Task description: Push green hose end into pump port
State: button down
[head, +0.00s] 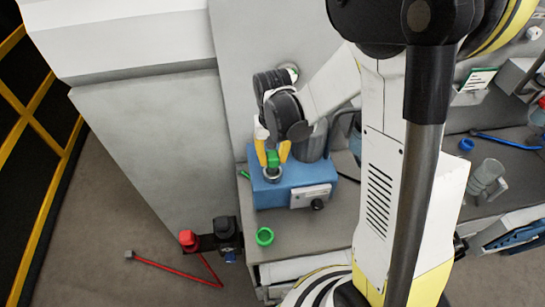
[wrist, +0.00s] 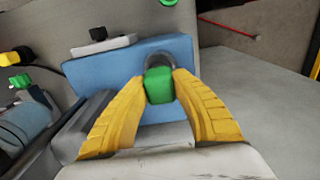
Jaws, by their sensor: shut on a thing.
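The pump is a blue box (head: 262,197) on the grey bench; it fills the upper left of the wrist view (wrist: 115,70). Its port is a short grey metal collar (head: 272,176) on its top, seen behind the green piece in the wrist view (wrist: 160,60). My gripper (head: 272,152) points down over the port, its yellow fingers shut on the green hose end (wrist: 159,86). The green hose end (head: 273,159) lines up with the collar and looks to be at its mouth. I cannot tell how deep it sits.

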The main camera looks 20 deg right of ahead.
jog(key=shift+f+b, duration=1.05)
jog(key=shift+f, duration=0.25)
jog(key=shift+f+b, duration=0.35)
jog(key=shift+b, duration=0.6)
dwell(1.2)
jog(key=c, duration=1)
grip_release()
jog(key=shift+r, duration=0.15)
notch_tip(320, 180, up, 12)
jog(key=shift+f, duration=0.1)
